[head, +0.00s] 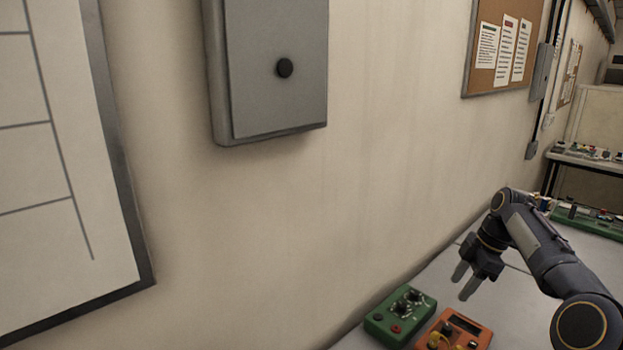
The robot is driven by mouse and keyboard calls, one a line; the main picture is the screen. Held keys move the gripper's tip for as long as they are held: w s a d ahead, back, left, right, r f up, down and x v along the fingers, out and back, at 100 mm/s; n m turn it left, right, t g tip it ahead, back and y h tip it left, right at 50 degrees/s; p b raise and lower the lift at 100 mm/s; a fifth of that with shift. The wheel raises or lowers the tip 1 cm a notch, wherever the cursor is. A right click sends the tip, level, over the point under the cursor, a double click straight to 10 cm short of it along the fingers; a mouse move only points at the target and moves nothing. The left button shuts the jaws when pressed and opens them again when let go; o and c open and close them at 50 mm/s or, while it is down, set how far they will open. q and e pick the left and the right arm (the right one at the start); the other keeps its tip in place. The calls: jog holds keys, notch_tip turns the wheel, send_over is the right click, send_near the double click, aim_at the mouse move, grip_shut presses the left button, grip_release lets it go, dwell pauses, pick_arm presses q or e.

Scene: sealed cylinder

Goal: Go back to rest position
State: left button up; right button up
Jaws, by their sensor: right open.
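My right gripper (465,282) is open and empty in the head view, at the lower right. It hangs with its fingers pointing down, above the grey table (428,272) and a little behind an orange box and a green box. My right arm comes in from the lower right corner, bent, and hides part of the table. My left gripper is not in view.
A green box (387,322) with black knobs and an orange box (470,325) stand on the table near the wall. A grey wall cabinet (275,105), a whiteboard (60,200) and a cork board (487,75) hang on the wall. Shelves with small items stand far right.

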jog(key=s+a+r+m+t, duration=0.1)
jog(key=s+a+r+m, duration=0.2)
jog(key=s, duration=0.3)
jog(key=s+a+r+m+t+h, duration=0.1)
jog(key=s+a+r+m, duration=0.15)
jog(key=s, duration=0.35)
jog(key=s+a+r+m+t, duration=0.1)
jog(key=s+a+r+m, duration=0.15)
jog(key=s, duration=0.35)
jog(key=s+a+f+m, duration=0.2)
jog(key=s+f+m, duration=0.1)
jog(key=s, duration=0.3)
jog(key=s+a+f+m+t+b, duration=0.1)
jog(key=s+a+f+m, duration=0.2)
jog(key=s, duration=0.3)
jog(key=s+a+f+m+t+y, duration=0.1)
jog(key=s+a+f+m, duration=0.2)
jog(key=s+f+m, duration=0.1)
jog(key=shift+s+a+f, duration=0.25)
jog(key=shift+s+f, duration=0.5)
jog(key=shift+s, duration=0.3)
